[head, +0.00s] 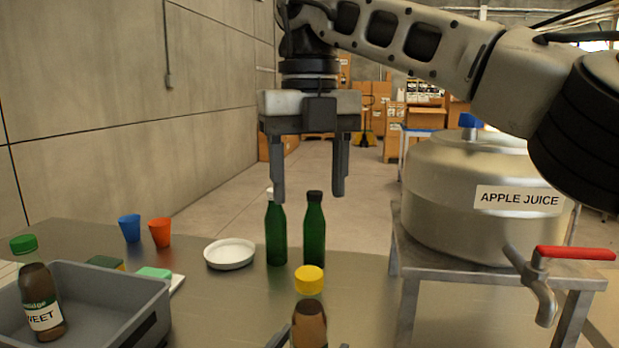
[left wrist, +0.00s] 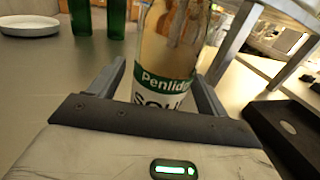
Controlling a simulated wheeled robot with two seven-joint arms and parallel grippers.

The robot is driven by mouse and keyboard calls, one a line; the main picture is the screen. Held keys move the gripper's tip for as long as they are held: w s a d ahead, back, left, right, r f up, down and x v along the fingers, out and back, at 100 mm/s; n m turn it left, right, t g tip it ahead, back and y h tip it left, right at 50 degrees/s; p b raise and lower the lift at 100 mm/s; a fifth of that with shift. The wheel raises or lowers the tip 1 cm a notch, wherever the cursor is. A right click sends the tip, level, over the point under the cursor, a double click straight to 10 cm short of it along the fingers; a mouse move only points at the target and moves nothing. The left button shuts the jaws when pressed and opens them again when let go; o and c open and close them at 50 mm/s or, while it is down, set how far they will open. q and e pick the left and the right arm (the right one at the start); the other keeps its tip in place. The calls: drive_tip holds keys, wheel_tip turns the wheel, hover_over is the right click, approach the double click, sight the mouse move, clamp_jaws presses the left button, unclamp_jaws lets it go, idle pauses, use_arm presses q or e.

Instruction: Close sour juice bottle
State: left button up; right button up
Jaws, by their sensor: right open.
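The sour juice bottle (head: 309,325) stands upright at the lower middle of the head view, with brown contents and a yellow cap (head: 309,280) on top. Whether the cap is screwed tight cannot be told. Its green and white label (left wrist: 165,85) shows in the left wrist view, partly cut off. My left gripper (left wrist: 161,75) has its fingers on either side of this bottle; whether they press on it is unclear. My right gripper (head: 309,196) is open and empty, pointing down, well above the bottle and in front of the view of two green bottles.
Two green bottles (head: 315,235) (head: 276,240) and a white plate (head: 230,253) stand behind. Blue (head: 130,228) and red (head: 160,232) cups are at left. A grey crate (head: 105,325) holds a green-capped sweet bottle (head: 40,300). An apple juice tank (head: 460,200) with a red-handled tap (head: 545,290) stands right.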

use_arm(q)
drive_tip(key=shift+s, duration=0.1)
drive_tip(key=b+v, duration=0.1)
drive_tip(key=v, duration=1.3)
drive_tip(key=shift+s+a+f, duration=0.1)
drive_tip(key=shift+a+f, duration=0.05)
drive_tip(key=shift+v, duration=0.8)
